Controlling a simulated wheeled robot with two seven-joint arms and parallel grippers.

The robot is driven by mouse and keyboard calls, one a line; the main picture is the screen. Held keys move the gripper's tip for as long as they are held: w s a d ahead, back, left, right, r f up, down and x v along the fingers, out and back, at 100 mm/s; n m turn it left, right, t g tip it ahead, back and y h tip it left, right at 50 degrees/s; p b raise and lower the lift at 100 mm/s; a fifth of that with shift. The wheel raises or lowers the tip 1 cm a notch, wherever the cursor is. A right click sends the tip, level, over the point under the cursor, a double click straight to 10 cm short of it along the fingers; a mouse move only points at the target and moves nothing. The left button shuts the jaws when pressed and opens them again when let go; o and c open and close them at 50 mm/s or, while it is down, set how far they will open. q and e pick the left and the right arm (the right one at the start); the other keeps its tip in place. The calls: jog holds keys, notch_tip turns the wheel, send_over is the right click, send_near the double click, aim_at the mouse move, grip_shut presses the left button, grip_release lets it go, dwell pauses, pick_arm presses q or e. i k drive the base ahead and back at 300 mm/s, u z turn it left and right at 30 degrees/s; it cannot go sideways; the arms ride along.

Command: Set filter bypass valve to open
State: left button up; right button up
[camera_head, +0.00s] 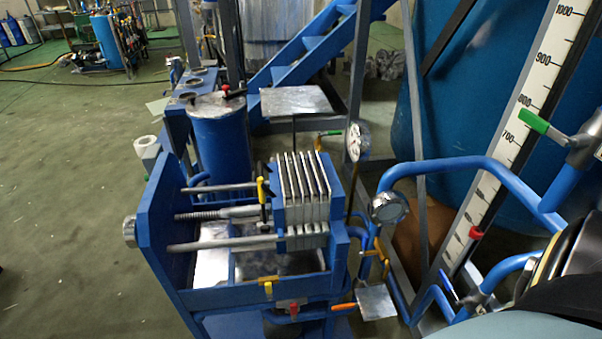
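A blue filter press (170,230) with a stack of pale plates (305,185) stands in the middle. Several small valve handles show around it: a yellow one (262,190) upright in front of the plates, a yellow one (268,290) and a red one (293,308) below on the front, and orange ones at the lower right (343,306) and on the pipe right of the plates (372,253). I cannot tell which is the filter bypass valve, or its setting. Neither gripper is in view. A pale rounded part at the bottom right may be mine.
A green valve handle (534,122) sits on the right-hand blue pipework (480,165). A pressure gauge (388,208) is right of the press. A white level scale (515,130) stands before a large blue tank (450,80). Blue stairs (305,48) rise behind. Green floor (70,200) is clear at left.

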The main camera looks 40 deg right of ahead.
aim_at(347, 306)
jog(key=z, duration=1.1)
